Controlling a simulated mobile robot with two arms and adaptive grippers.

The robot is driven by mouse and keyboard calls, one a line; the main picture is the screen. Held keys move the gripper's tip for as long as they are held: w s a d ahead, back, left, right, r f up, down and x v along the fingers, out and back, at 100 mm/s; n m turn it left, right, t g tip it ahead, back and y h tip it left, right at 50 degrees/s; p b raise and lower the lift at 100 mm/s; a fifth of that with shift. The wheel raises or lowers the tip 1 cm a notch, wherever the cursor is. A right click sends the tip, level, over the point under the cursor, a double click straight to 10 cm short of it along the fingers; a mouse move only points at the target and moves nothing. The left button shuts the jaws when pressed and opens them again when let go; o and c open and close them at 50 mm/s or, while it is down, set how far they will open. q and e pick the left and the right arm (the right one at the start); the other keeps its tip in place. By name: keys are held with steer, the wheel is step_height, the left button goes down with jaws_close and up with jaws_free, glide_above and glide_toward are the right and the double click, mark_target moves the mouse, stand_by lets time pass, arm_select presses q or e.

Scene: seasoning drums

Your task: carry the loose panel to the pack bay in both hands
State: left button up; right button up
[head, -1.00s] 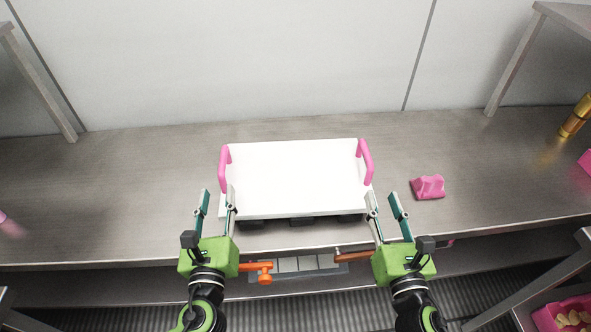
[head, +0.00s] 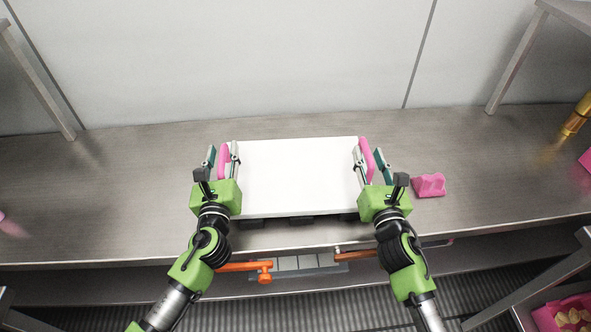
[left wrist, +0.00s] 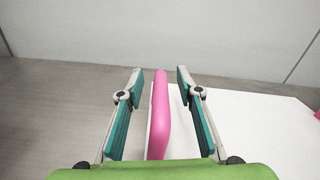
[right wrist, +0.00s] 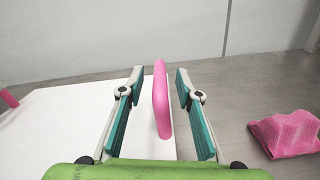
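The loose panel (head: 298,178) is a white rectangular board with a pink handle at each end, resting on dark supports on the steel bench. My left gripper (head: 222,156) is open around the left pink handle (left wrist: 159,115), one finger on each side. My right gripper (head: 369,158) is open around the right pink handle (right wrist: 160,98), one finger on each side. In both wrist views there are gaps between the fingers and the handles. No pack bay can be made out for certain.
A gold bottle (head: 576,117) stands far right. An orange-handled thing (head: 262,268) hangs below the front edge. A pink bin (head: 562,317) is at lower right.

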arm_select(q)
steer(key=shift+w, duration=0.25)
arm_select(e)
steer(key=shift+w, duration=0.25)
arm_select(q)
jaws_close()
arm_select(e)
jaws_close()
